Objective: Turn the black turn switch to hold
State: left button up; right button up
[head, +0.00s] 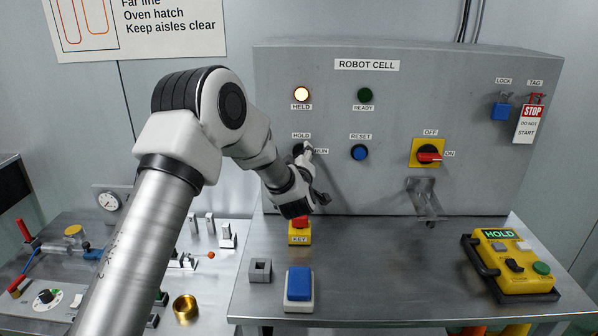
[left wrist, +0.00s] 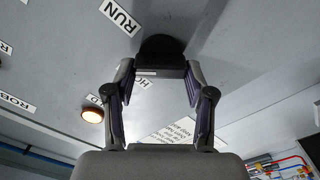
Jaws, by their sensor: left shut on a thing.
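The black turn switch (head: 297,149) is on the front of the grey ROBOT CELL panel, between a HOLD label (head: 301,136) above it and a RUN label (head: 321,151) to its right. My left gripper (head: 306,157) is at the switch and covers part of it. In the left wrist view the black switch (left wrist: 160,47) sits at the tips of my left gripper (left wrist: 160,72), which is shut on it. The HOLD label there is partly hidden behind the switch and fingers. Which way the switch points I cannot tell. My right gripper is not in view.
The HELD lamp (head: 302,94) is lit; the green READY lamp (head: 365,95) looks dark. A blue RESET button (head: 360,152) and a red-yellow rotary switch (head: 429,157) are to the right.

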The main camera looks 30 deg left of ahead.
pick_arm(q)
jog(key=shift+a+n+b, duration=0.1)
jog(key=shift+n+b, duration=4.6)
jog(key=shift+b, duration=1.7)
jog(key=shift+w, duration=0.1)
jog(key=o, duration=1.2)
jog(key=shift+c, duration=0.2)
jog(key=shift+w+f, duration=0.15)
jog(key=shift+f, duration=0.05)
